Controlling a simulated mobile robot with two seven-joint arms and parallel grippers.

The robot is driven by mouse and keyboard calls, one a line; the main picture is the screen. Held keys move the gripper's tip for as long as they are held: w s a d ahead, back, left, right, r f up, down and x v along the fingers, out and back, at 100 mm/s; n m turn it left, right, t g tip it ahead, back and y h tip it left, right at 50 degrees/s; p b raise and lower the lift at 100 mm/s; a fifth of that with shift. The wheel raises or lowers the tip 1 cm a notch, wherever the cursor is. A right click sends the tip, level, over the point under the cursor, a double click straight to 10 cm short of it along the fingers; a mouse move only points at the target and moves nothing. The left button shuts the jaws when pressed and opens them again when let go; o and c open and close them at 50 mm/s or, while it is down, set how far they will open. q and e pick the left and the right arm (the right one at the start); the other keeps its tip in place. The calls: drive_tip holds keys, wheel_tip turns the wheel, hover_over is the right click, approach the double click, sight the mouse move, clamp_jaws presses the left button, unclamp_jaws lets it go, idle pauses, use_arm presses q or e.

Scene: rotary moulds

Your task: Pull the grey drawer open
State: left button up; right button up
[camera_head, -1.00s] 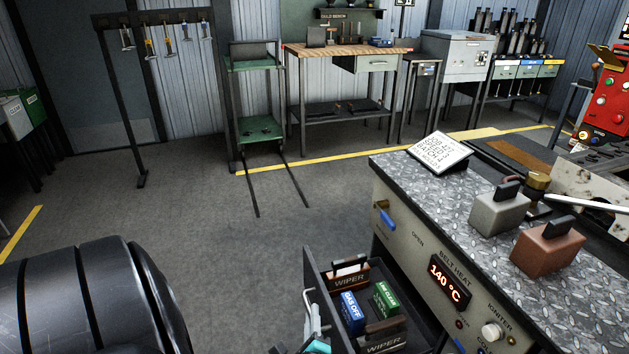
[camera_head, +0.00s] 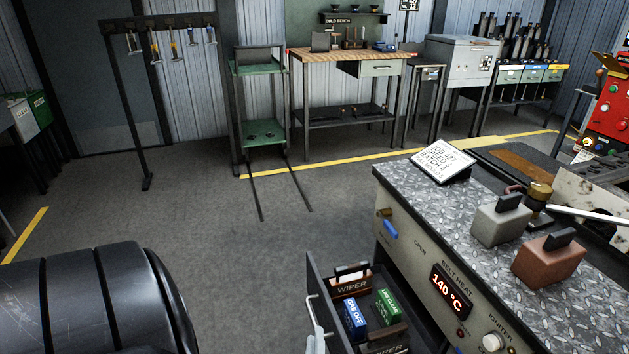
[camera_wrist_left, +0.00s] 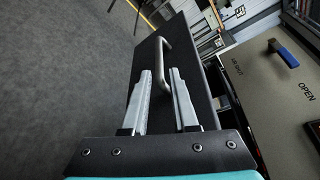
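The dark grey drawer (camera_head: 323,299) stands pulled out from the front of the plate-topped cabinet in the head view. Its silver bar handle (camera_head: 311,309) is on its outer face. My left gripper (camera_head: 317,342) shows only in part at the bottom edge, just below the handle. In the left wrist view, my left gripper (camera_wrist_left: 160,74) has its fingers apart. The handle (camera_wrist_left: 169,58) lies mostly beyond the fingertips, its near end in the gap between them. The fingers do not close on it. My right gripper is not in view.
The drawer holds wipers (camera_head: 351,285), a blue "GAS OFF" block (camera_head: 354,318) and a green block (camera_head: 388,306). The cabinet top (camera_head: 440,213) carries a sign, a grey block (camera_head: 501,224) and a copper block (camera_head: 548,261).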

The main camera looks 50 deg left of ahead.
use_arm(q)
drive_tip(key=p+v, duration=0.1)
drive_tip(key=v, duration=0.9)
drive_tip(key=shift+p, duration=0.35)
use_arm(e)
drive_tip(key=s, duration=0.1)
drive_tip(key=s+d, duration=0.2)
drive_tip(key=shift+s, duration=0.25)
use_arm(q)
drive_tip(key=s+d+f+n+g+h, duration=0.1)
drive_tip(key=s+f+n+g+h, duration=0.3)
drive_tip(key=f, duration=0.8)
drive_tip(key=s+d+f+n+g+h, duration=0.2)
drive_tip(key=s+f+n+h, duration=0.5)
drive_tip(key=f, duration=0.6)
drive_tip(key=s+n+g, duration=0.1)
drive_tip(key=s, duration=0.1)
drive_tip(key=shift+s+g, duration=0.25)
drive_tip(key=shift+g, duration=0.15)
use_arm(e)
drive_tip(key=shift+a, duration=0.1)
